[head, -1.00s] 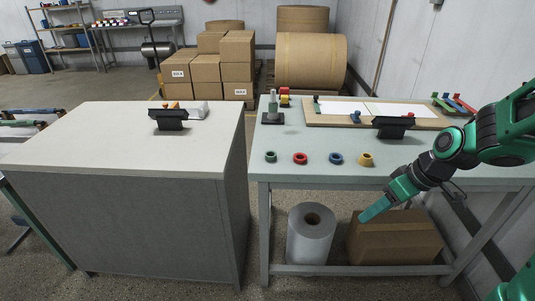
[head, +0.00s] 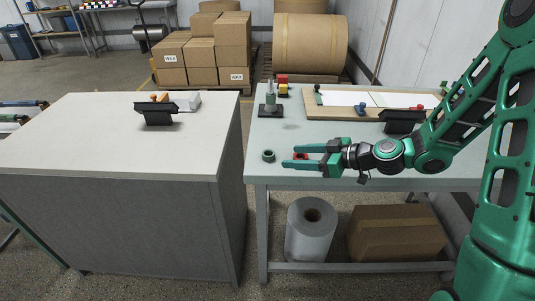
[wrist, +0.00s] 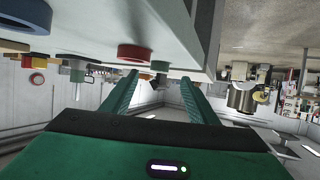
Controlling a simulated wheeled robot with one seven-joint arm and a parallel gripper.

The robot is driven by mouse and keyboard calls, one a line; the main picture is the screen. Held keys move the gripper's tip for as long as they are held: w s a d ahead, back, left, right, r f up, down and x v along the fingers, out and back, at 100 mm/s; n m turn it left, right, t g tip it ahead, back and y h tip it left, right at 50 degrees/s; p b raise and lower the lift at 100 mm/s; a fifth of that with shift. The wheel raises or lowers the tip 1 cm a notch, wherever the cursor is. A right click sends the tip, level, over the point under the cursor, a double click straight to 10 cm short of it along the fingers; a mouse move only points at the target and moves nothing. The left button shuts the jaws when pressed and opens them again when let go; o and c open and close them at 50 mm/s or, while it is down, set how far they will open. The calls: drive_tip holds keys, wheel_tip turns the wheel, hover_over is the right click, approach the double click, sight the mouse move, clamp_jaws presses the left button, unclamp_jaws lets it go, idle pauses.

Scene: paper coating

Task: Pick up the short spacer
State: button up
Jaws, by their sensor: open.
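Ring-shaped spacers lie on the pale table, and none is labelled, so I cannot tell for sure which is the short one. The green ring (head: 268,155) lies near the front left corner and shows small beyond my fingertips in the wrist view (wrist: 160,66). The red ring (head: 301,156) is partly hidden by my fingers; in the wrist view (wrist: 134,53) it appears at the table surface near one fingertip. A blue ring (wrist: 25,15) shows at the wrist view's upper left. My gripper (head: 289,159) is open, pointing left, with nothing between its fingers.
A board with white sheets (head: 345,100) and a black stand (head: 403,122) are further right. A separate cabinet (head: 75,140) stands left across a gap. A white roll (head: 311,230) and a carton (head: 398,233) sit below the table.

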sight(265, 153)
drive_tip(key=x, duration=0.3)
drive_tip(key=shift+a, duration=0.3)
drive_tip(key=x, duration=0.2)
drive_tip(key=r+x, duration=0.1)
drive_tip(key=x, duration=0.1)
drive_tip(key=shift+w+a, duration=0.3)
drive_tip(key=shift+w+a+f, duration=0.3)
drive_tip(key=shift+a, duration=0.15)
drive_tip(key=c, duration=1.1)
